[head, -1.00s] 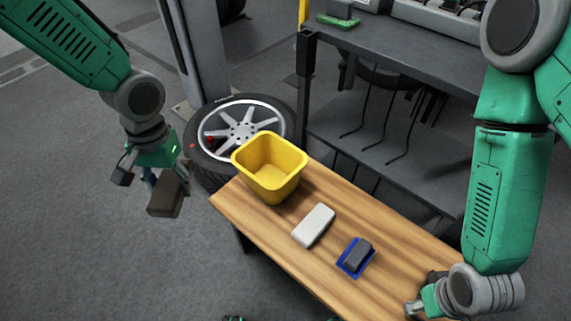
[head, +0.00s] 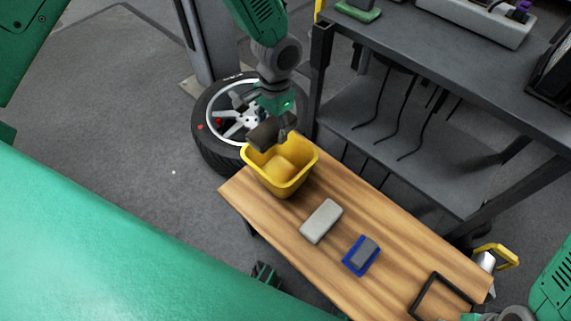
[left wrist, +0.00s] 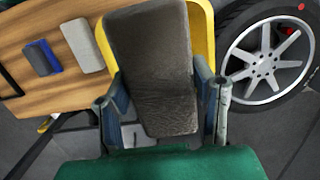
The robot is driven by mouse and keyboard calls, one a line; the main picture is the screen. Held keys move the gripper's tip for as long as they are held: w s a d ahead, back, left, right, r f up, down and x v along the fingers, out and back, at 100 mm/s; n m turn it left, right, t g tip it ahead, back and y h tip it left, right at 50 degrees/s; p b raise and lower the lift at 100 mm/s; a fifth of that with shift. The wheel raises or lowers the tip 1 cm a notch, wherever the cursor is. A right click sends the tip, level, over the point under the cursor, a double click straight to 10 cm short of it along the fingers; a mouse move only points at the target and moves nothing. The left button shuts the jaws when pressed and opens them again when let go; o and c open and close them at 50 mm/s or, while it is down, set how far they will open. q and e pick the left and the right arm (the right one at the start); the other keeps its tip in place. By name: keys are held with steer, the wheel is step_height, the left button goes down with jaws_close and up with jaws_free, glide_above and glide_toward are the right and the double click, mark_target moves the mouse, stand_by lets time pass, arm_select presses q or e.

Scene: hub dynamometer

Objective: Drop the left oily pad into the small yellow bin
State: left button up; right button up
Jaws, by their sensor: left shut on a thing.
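The dark brown oily pad (head: 268,133) is held in my left gripper (head: 281,128), over the back rim of the small yellow bin (head: 270,180). In the left wrist view the pad (left wrist: 152,60) sits between the two fingers of the left gripper (left wrist: 163,108), with the yellow bin (left wrist: 203,35) partly hidden behind it. The bin stands at the left end of the wooden bench (head: 375,222); its visible inside looks empty. My right arm shows at the lower right corner; its fingertips are not clear.
A light grey block (head: 321,221) and a grey block on a blue base (head: 362,255) lie on the bench. A black frame (head: 440,297) lies at its right end. A wheel (head: 215,140) is behind the bin. A dark shelf (head: 420,150) stands behind the bench.

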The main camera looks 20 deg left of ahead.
arm_select(q)
step_height(320, 180, down, 4)
steer(key=b, duration=0.3)
steer(key=shift+a+f+b, duration=0.15)
steer(key=shift+f+b, duration=0.1)
steer(key=shift+b, duration=0.15)
steer(key=o, duration=1.2)
steer(key=shift+a, duration=0.1)
